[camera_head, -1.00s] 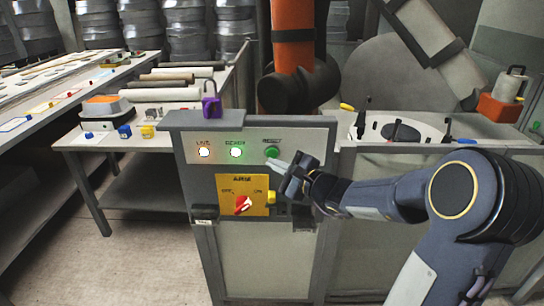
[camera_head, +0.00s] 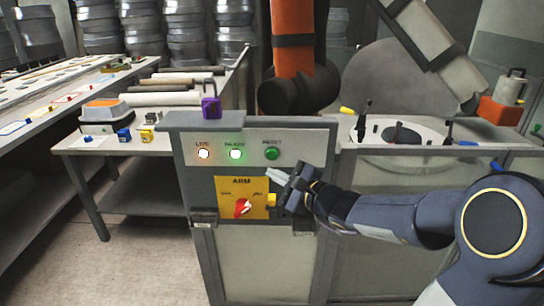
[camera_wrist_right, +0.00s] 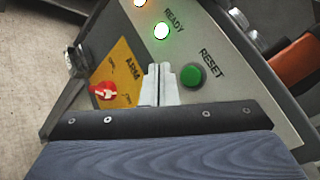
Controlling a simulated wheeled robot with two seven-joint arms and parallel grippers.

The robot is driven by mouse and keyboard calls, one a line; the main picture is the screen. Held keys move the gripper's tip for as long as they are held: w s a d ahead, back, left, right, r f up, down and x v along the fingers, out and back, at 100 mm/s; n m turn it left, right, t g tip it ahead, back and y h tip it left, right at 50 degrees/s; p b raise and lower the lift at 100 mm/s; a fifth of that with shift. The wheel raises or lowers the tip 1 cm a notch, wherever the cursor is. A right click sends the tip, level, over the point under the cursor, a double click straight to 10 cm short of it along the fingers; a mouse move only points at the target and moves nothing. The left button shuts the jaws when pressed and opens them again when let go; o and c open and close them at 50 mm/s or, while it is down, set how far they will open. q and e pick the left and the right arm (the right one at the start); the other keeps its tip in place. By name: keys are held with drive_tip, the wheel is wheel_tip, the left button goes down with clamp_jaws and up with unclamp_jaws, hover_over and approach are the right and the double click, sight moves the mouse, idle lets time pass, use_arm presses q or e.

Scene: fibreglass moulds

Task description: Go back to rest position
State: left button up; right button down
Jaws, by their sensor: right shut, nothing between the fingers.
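My right gripper (camera_head: 277,175) is shut and empty. It hangs in front of the control panel (camera_head: 220,149), a little below the green RESET button (camera_head: 272,153). In the right wrist view the closed fingers (camera_wrist_right: 158,84) point at the panel, beside the RESET button (camera_wrist_right: 191,76). A red rotary switch (camera_head: 242,208) sits on the yellow ARM plate (camera_head: 258,184). My left gripper is not in view.
A purple padlock (camera_head: 211,106) stands on top of the panel cabinet. An orange and black robot arm (camera_head: 295,60) rises behind it. A round mould bed (camera_head: 400,137) lies to the right. A table with rolls (camera_head: 160,99) stands to the left.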

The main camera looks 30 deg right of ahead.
drive_tip(key=s+a+r+n+g+y+p, duration=0.35)
drive_tip(key=s+a+n+g+y, duration=0.3)
drive_tip(key=s+a+n, duration=0.8)
drive_tip(key=s+d+f+n+g+h+p, duration=0.3)
drive_tip(key=s+f+n+h, duration=0.3)
drive_tip(key=s, duration=0.6)
drive_tip(key=shift+f+n+g+h, duration=0.45)
drive_tip(key=shift+n+g, duration=0.1)
drive_tip(key=shift+g, duration=0.2)
drive_tip(key=shift+s, duration=0.1)
